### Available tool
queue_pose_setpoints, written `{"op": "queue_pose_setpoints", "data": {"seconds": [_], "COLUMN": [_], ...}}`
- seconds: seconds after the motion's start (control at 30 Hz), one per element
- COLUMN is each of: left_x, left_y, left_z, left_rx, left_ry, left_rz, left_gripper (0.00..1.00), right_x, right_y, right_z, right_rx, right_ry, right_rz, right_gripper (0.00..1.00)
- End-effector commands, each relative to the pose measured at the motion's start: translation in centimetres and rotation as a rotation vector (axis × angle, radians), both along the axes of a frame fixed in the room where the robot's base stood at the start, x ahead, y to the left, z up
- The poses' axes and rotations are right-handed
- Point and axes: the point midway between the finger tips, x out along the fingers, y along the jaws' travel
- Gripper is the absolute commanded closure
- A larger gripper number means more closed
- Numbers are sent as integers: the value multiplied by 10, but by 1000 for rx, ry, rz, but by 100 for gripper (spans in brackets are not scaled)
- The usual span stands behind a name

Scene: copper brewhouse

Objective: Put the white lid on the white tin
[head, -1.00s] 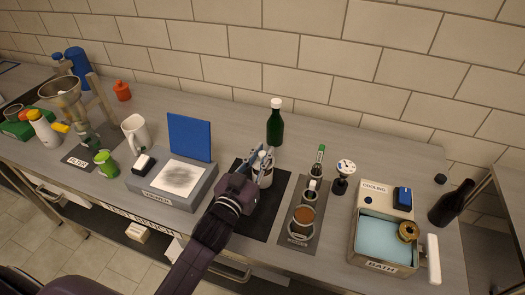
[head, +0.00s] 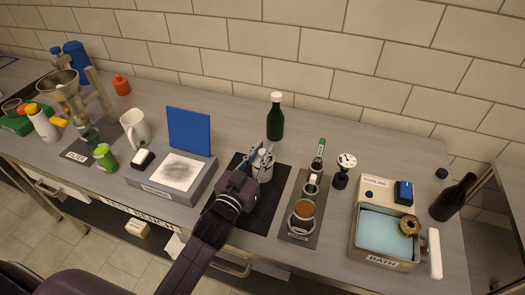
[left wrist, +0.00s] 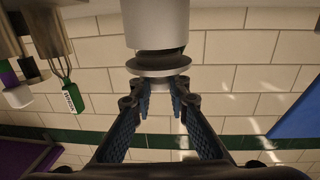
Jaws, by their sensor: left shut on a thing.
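The white tin (head: 266,175) stands on the black mat, partly hidden behind my left gripper in the head view. In the left wrist view, which looks upside down, the tin (left wrist: 155,22) is the white cylinder at the top. The white lid (left wrist: 158,66) is a pale disc in line with the tin's mouth, with a dark band between them. I cannot tell whether they touch. My left gripper (head: 259,156) is shut on the lid; its fingers (left wrist: 160,92) close around the lid's narrow part. My right gripper is out of view.
Left of the mat (head: 256,224) is a grey box with a raised blue panel (head: 189,131). Behind stands a green bottle (head: 275,121). To the right are a tray with a brown-filled cup (head: 302,215), a gauge (head: 346,161) and a bath (head: 383,225).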

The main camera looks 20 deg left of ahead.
Motion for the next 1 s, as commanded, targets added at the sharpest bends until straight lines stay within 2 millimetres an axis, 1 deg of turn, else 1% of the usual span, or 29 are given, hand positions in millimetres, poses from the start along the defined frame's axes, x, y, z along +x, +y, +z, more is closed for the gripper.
{"op": "queue_pose_setpoints", "data": {"seconds": [0.8,1.0], "left_x": [0,0], "left_y": [0,0], "left_z": [-13,-10], "left_rx": [0,0], "left_ry": [0,0], "left_rz": [0,0], "left_gripper": [100,100], "right_x": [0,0], "right_y": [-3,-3], "right_z": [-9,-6], "right_rx": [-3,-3], "right_ry": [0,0], "right_rz": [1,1], "right_gripper": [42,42]}}
